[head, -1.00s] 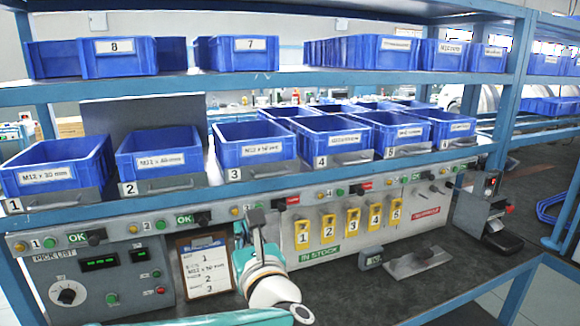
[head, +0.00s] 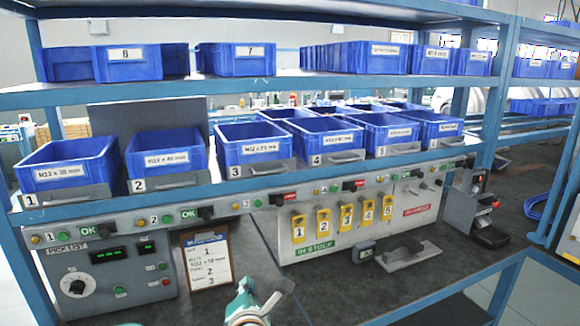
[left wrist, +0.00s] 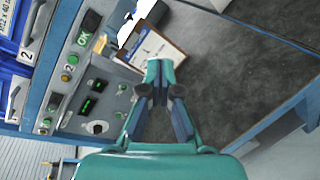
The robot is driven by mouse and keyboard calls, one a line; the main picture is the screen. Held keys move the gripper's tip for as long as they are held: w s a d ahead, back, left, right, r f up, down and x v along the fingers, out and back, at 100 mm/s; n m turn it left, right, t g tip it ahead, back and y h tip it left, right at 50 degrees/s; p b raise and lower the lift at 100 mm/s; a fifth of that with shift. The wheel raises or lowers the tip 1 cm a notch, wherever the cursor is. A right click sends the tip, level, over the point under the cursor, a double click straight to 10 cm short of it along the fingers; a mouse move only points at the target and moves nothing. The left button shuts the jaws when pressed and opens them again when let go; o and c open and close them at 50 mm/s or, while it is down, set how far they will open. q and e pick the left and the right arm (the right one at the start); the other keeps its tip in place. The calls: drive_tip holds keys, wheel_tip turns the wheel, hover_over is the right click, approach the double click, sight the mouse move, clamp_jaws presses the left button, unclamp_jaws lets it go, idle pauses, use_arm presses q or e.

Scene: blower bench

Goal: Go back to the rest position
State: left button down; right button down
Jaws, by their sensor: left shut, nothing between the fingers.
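My left gripper (head: 282,288) is at the bottom edge of the head view, in front of the bench, with only a small part of it and the teal arm link (head: 246,304) showing. My right gripper is out of view.
Blue bins (head: 66,164) stand on the shelf above the control panel (head: 105,272). Yellow tags (head: 323,225) hang on the grey board. A grey flat tool (head: 408,256) lies on the dark bench top. Blue frame rails (head: 440,292) run along the front right.

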use_arm(q)
drive_tip(key=s+a+f+m+g+h+p, duration=0.1)
drive_tip(key=s+f+m+g+h, duration=0.2)
drive_tip(key=f+m, duration=0.6)
drive_tip(key=s+a+f+m+g+h, duration=0.1)
drive_tip(key=s+a+f+m+g, duration=0.2)
drive_tip(key=f, duration=1)
drive_tip(key=s+f+m+g+h, duration=0.1)
drive_tip(key=s+f+m+g, duration=0.2)
drive_tip(key=s, duration=0.5)
drive_tip(key=s+f+m+g+h, duration=0.1)
drive_tip(key=s+f+m+g, duration=0.2)
drive_tip(key=s+f+m, duration=0.3)
drive_tip(key=s+f+m+g+p, duration=0.1)
drive_tip(key=s+f+m, duration=0.3)
drive_tip(key=s, duration=0.7)
drive_tip(key=shift+d+f+m+g+h, duration=0.25)
drive_tip(key=shift+d+m+g+h, duration=0.2)
drive_tip(key=shift+g, duration=0.45)
drive_tip(key=shift+w, duration=0.1)
